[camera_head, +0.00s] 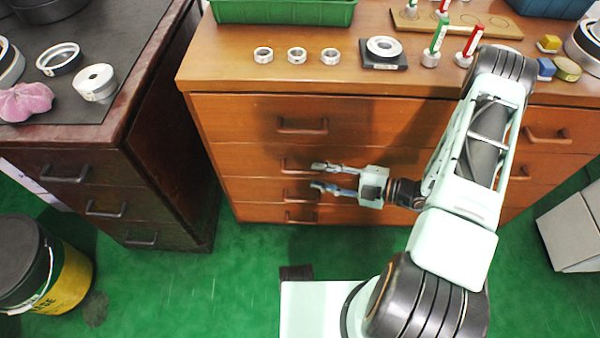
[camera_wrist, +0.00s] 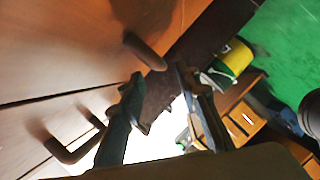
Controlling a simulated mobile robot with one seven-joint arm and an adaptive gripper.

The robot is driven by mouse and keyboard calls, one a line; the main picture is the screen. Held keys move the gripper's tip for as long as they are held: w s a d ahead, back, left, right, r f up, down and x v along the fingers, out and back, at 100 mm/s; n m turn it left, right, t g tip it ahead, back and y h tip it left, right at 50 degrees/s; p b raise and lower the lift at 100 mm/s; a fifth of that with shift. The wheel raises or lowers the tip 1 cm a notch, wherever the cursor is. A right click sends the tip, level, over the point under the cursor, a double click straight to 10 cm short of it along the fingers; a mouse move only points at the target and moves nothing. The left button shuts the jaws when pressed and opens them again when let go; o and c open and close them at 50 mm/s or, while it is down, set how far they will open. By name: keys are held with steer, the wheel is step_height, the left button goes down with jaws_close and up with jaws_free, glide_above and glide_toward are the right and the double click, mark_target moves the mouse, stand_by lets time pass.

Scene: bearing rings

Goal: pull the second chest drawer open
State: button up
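The wooden chest (camera_head: 225,120) has a column of drawers with dark bar handles. The second drawer's handle (camera_head: 292,164) is just left of my gripper (camera_head: 314,176) in the head view, and the drawers there look shut. My gripper is open and empty, its two fingers pointing left, with the upper finger overlapping the right end of that handle in the picture. In the wrist view, one handle (camera_wrist: 144,50) shows just beyond and between the fingertips (camera_wrist: 158,74), and another handle (camera_wrist: 72,145) lies at lower left. Contact cannot be told.
A dark cabinet (camera_head: 165,130) stands to the left, with a yellow and black bucket (camera_head: 65,280) before it. The chest top holds a green tray (camera_head: 285,12), several metal rings (camera_head: 297,55) and other parts. A grey box (camera_head: 570,235) is at right. Green floor lies in front.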

mark_target(307, 174)
steer(key=b+x, duration=0.1)
steer(key=x, duration=0.5)
steer(key=shift+w+a+f, duration=0.1)
steer(key=shift+a, duration=0.15)
jaws_close()
